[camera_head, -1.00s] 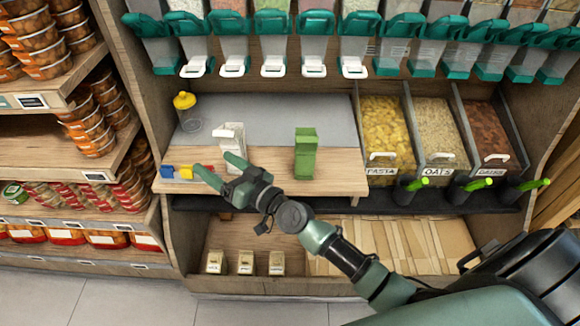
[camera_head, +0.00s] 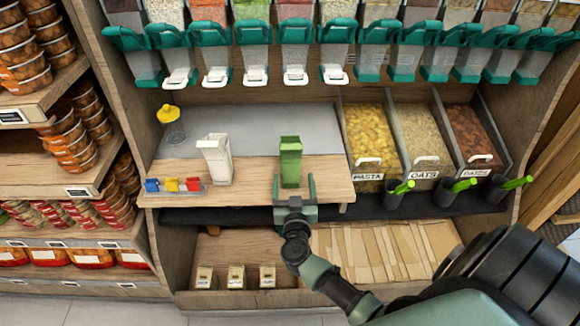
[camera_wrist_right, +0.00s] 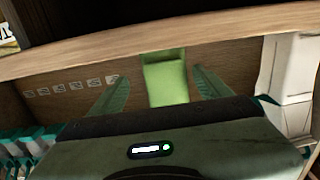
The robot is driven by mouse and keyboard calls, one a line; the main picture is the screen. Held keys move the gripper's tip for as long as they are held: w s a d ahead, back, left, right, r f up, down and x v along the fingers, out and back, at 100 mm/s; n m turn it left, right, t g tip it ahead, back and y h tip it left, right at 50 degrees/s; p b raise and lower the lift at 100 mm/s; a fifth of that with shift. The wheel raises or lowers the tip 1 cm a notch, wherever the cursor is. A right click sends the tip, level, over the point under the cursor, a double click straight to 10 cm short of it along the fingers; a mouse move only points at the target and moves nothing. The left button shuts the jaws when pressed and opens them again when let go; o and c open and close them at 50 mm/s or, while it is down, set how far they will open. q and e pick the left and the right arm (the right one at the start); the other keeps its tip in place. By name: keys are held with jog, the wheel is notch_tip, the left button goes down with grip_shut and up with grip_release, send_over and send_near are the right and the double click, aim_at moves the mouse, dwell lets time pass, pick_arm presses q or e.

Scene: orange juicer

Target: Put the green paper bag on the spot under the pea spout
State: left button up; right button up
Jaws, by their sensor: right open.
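The green paper bag (camera_head: 290,162) stands upright and open-topped on the wooden counter, right of the white paper bag (camera_head: 216,160). My right gripper (camera_head: 294,180) is open and empty, in front of the green bag with a finger to either side. The wrist view, which looks upside down, shows the green bag (camera_wrist_right: 166,80) between the open fingers (camera_wrist_right: 163,88), not gripped. The dispenser with green contents, likely peas, has a white-handled spout (camera_head: 255,76) above the grey surface (camera_head: 262,125). Its spot is not clearly marked. My left gripper is out of view.
Red, yellow and blue small items (camera_head: 172,185) lie at the counter's left front. Bins of pasta (camera_head: 371,137) and oats are on the right.

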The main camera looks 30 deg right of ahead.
jog(key=x, duration=0.5)
jog(key=shift+w+a+r+b, duration=0.15)
jog(key=shift+w+a+b, duration=0.15)
jog(key=shift+b, duration=0.05)
jog(key=c, duration=1.5)
jog(key=shift+c, duration=0.2)
jog(key=shift+r, duration=0.15)
notch_tip(320, 180, up, 20)
jog(key=p, duration=1)
jog(key=s+a+r+n+t+y, duration=0.2)
jog(key=s+a+n+y, duration=0.4)
jog(key=s+a, duration=1.2)
jog(key=s+r+y, duration=0.1)
jog(key=s+y, duration=0.2)
jog(key=s, duration=0.1)
jog(key=shift+s+r+n+t+y, duration=0.2)
jog(key=shift+n+t+y, duration=0.1)
jog(key=shift+t, duration=0.1)
